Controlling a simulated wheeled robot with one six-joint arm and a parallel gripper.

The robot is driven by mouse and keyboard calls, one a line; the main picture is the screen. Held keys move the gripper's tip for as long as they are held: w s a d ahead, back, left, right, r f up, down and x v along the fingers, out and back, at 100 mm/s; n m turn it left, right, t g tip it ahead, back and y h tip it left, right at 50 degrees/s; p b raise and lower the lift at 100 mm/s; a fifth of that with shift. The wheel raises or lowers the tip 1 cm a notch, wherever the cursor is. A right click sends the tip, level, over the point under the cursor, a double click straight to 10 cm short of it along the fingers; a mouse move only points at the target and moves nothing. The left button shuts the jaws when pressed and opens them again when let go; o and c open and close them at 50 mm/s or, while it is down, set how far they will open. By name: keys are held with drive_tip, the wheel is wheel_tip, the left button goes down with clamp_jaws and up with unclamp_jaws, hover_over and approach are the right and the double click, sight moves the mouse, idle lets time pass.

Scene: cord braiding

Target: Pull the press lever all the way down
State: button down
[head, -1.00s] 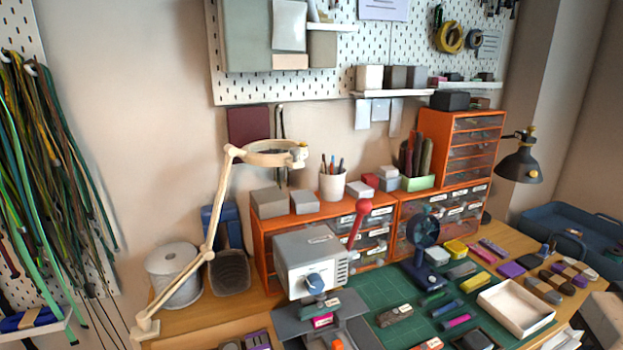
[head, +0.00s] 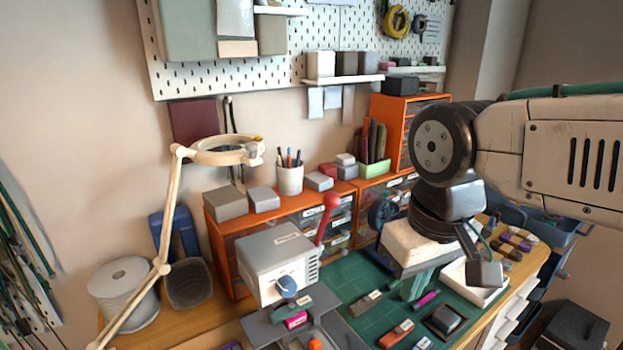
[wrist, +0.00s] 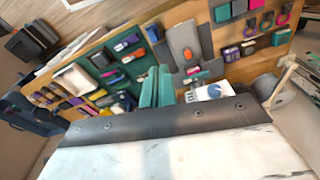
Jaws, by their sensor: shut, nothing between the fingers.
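The press (head: 278,262) is a pale grey box with a blue knob on its front, standing on a dark base at the mat's left side. Its red lever (head: 324,218) rises from the right side, tilted slightly right, with a round red ball at the top. My gripper (head: 413,287) hangs over the green mat to the right of the press, apart from the lever and lower than its ball. In the wrist view its teal fingers (wrist: 156,86) are together with nothing between them. The press (wrist: 212,92) shows there just right of the fingers; I cannot make out the lever.
Orange drawer units (head: 225,240) stand behind the press. A cream lamp arm (head: 168,225) rises at its left, beside a white spool (head: 124,290). A white tray (head: 473,280) and small items lie to the right of my gripper. Part of the green mat (head: 350,285) between press and gripper is clear.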

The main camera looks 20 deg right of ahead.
drive_tip(key=w+a+r+n, duration=0.1)
drive_tip(key=w+r, duration=0.4)
drive_tip(key=w, duration=0.4)
drive_tip(key=w+a+r+n+g, duration=0.1)
drive_tip(key=w+a+r+n, duration=0.1)
drive_tip(key=w+r, duration=0.3)
drive_tip(key=w+a+r+n, duration=0.1)
drive_tip(key=w+r, duration=0.5)
drive_tip(key=w, duration=0.8)
drive_tip(key=shift+a+g+h, duration=0.3)
drive_tip(key=shift+a+g, duration=0.1)
drive_tip(key=shift+a, duration=0.35)
drive_tip(key=s+d+f, duration=0.2)
drive_tip(key=s+f, duration=0.2)
drive_tip(key=f, duration=0.6)
drive_tip(key=shift+f, duration=0.35)
